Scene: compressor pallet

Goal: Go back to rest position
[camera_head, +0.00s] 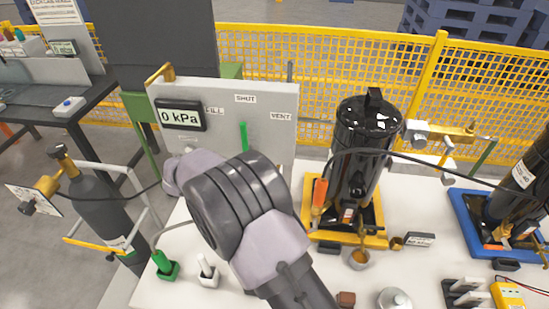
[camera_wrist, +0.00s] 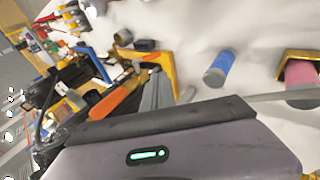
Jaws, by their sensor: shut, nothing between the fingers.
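My arm (camera_head: 240,205) reaches up over the white table in the head view, in front of the gauge panel; its gripper end is hidden there. In the wrist view my gripper (camera_wrist: 157,82) shows as narrow grey fingers close together beyond the housing with a green light. The fingers are shut and hold nothing. Behind them lie the white table top and a yellow bracket. Whether they touch anything is hard to tell.
The panel (camera_head: 275,140) with a 0 kPa display stands just behind my arm. A black tank (camera_head: 362,150) on a yellow base is close on the right. A grey cylinder (camera_head: 100,215) stands left. Small fittings and tools lie along the table front.

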